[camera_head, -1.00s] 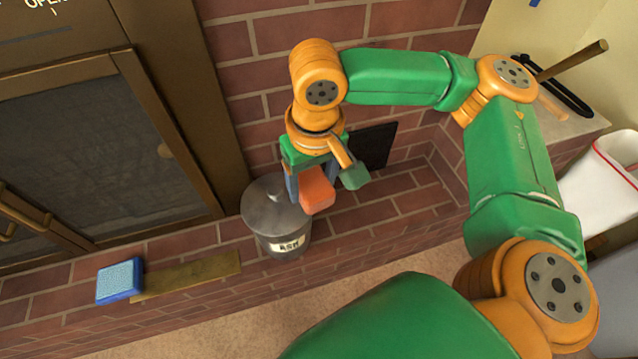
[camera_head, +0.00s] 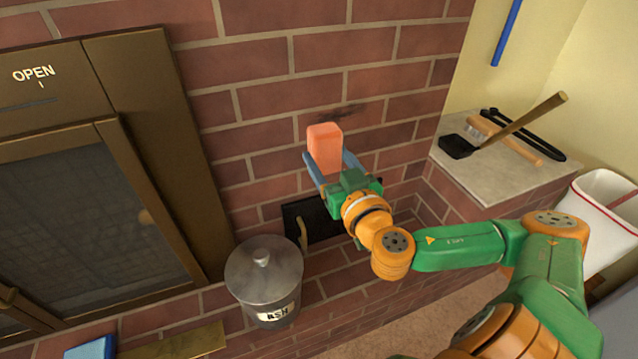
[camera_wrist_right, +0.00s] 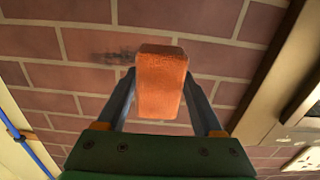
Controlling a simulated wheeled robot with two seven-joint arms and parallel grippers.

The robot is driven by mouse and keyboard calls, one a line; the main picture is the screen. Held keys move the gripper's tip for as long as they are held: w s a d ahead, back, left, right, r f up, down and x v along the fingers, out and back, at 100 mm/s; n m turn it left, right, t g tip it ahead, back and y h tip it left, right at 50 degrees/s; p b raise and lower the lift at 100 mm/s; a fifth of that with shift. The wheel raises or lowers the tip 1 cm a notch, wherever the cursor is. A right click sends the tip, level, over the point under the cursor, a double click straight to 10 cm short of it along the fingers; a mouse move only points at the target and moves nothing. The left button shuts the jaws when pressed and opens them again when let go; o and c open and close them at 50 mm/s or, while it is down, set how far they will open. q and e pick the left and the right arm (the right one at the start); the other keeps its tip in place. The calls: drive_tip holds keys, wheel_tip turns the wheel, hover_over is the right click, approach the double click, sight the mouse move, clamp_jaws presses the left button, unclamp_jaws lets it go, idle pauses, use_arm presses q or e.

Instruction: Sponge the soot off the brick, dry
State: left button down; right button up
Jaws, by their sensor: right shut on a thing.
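My right gripper (camera_head: 333,172) is shut on an orange sponge (camera_head: 325,147) and holds it up in front of the brick wall. The sponge also shows in the right wrist view (camera_wrist_right: 161,82), between the two fingers (camera_wrist_right: 160,100). A dark soot smear (camera_head: 350,113) marks the brick just above and right of the sponge in the head view. In the wrist view the soot (camera_wrist_right: 118,57) lies left of the sponge. I cannot tell whether the sponge touches the wall. My left gripper is not in view.
A lidded ash bin (camera_head: 264,277) stands below the gripper, beside the fireplace door (camera_head: 75,215). A blue sponge (camera_head: 90,349) lies at the lower left. A stone ledge (camera_head: 470,180) at right holds a shovel (camera_head: 520,122), a brush and tongs.

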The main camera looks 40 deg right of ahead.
drive_tip(key=shift+w+r, duration=0.15)
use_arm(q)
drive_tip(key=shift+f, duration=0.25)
use_arm(e)
drive_tip(key=x, duration=0.5)
drive_tip(key=shift+w, duration=0.3)
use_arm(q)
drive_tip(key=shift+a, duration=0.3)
use_arm(e)
drive_tip(key=shift+w+d, duration=0.2)
drive_tip(key=shift+w, duration=0.35)
drive_tip(key=shift+w+r, duration=0.1)
drive_tip(key=shift+w, duration=0.2)
use_arm(q)
drive_tip(key=shift+b, duration=0.3)
use_arm(e)
drive_tip(key=shift+d, duration=0.15)
